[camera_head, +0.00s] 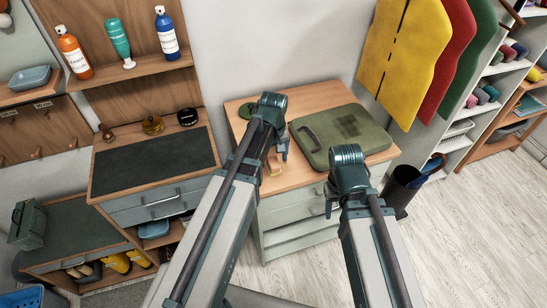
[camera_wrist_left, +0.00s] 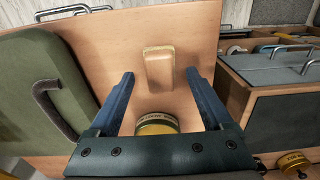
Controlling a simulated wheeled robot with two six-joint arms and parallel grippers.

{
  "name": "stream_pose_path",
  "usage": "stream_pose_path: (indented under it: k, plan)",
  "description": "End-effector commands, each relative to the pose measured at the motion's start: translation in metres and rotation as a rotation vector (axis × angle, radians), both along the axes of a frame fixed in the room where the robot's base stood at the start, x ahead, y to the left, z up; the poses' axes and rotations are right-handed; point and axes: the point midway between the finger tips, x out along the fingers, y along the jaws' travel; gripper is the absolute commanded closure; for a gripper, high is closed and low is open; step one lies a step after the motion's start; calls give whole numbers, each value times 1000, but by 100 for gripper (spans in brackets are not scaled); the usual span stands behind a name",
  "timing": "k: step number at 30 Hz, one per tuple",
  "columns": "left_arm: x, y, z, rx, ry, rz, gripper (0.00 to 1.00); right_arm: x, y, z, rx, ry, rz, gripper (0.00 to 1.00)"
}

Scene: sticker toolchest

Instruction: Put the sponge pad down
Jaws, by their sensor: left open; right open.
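The sponge pad, a small tan block (camera_wrist_left: 158,66), lies on the wooden top of the chest (camera_wrist_left: 110,60) in the left wrist view. In the head view a small tan patch of it (camera_head: 276,170) shows beside my left gripper (camera_head: 281,153), partly hidden. My left gripper is open, with its two blue fingers apart on either side of the pad's near end; a gap shows on both sides. My right gripper (camera_head: 331,203) is open and empty in front of the chest's right part, seen mostly from above.
A green case (camera_head: 342,134) with a dark handle lies on the chest top, right of my left gripper. A round tin (camera_wrist_left: 157,124) sits near my left gripper's base in the wrist view. A dark-topped cabinet (camera_head: 155,164) stands left. A dark bin (camera_head: 402,190) stands right.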

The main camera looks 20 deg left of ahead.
Motion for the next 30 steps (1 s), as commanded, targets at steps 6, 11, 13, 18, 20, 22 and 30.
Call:
stream_pose_path:
  k: [6,11,13,18,20,22,30]
  plan:
    - [0,0,42,0,0,0,16,0,0,42,0,0,0,50]
    - [0,0,66,0,0,0,16,0,0,66,0,0,0,50]
    - [0,0,75,0,0,0,16,0,0,75,0,0,0,50]
    - [0,0,87,0,0,0,16,0,0,87,0,0,0,50]
    - [0,0,88,0,0,0,16,0,0,88,0,0,0,50]
    - [0,0,88,0,0,0,16,0,0,88,0,0,0,50]
    - [-65,-55,87,37,26,-377,16,0,0,87,0,0,0,50]
